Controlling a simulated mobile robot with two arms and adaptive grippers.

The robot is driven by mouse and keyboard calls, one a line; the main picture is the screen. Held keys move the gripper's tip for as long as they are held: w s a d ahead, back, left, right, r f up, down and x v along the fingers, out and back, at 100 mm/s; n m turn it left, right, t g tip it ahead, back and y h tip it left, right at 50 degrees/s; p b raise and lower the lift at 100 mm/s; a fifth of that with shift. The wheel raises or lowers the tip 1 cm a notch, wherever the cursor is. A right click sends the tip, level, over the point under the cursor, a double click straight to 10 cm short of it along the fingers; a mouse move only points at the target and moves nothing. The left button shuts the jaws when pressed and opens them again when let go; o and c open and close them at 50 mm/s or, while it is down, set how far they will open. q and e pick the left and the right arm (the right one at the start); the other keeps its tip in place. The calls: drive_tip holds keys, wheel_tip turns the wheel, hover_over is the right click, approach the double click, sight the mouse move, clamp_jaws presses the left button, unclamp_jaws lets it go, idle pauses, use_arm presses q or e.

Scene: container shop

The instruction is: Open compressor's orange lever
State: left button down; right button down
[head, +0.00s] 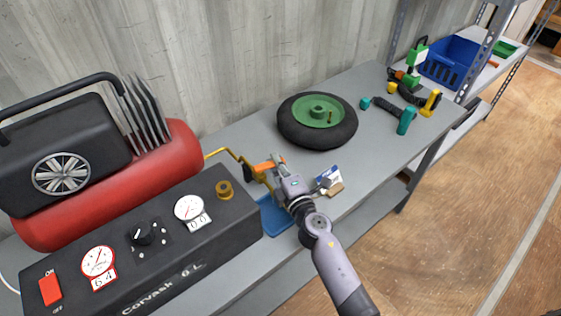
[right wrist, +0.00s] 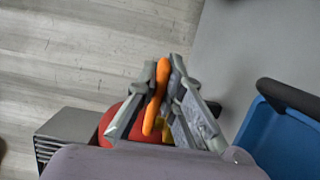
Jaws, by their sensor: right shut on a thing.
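The compressor has a red tank (head: 180,160) and a dark front panel (head: 215,235) with an ON switch, a dial and two gauges. It stands at the left of the bench in the head view. The orange lever (head: 263,167) is at the compressor's right side, near a yellow bent tube (head: 225,152). My right gripper (head: 275,164) is at the lever. In the right wrist view the orange lever (right wrist: 159,93) lies between the fingers of my right gripper (right wrist: 166,77), which are shut on it. My left gripper is not in view.
A green-hubbed wheel (head: 318,121) lies behind my right gripper. A blue item (head: 273,216) lies beneath my right arm, with a small blue-white box (head: 329,176) nearby. Power tools (head: 405,121) and a blue crate (head: 450,60) are farther right. The bench between is clear.

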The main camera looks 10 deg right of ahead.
drive_tip(key=c, duration=1.7)
unclamp_jaws()
drive_tip(key=v, duration=1.2)
drive_tip(key=shift+c, duration=0.5)
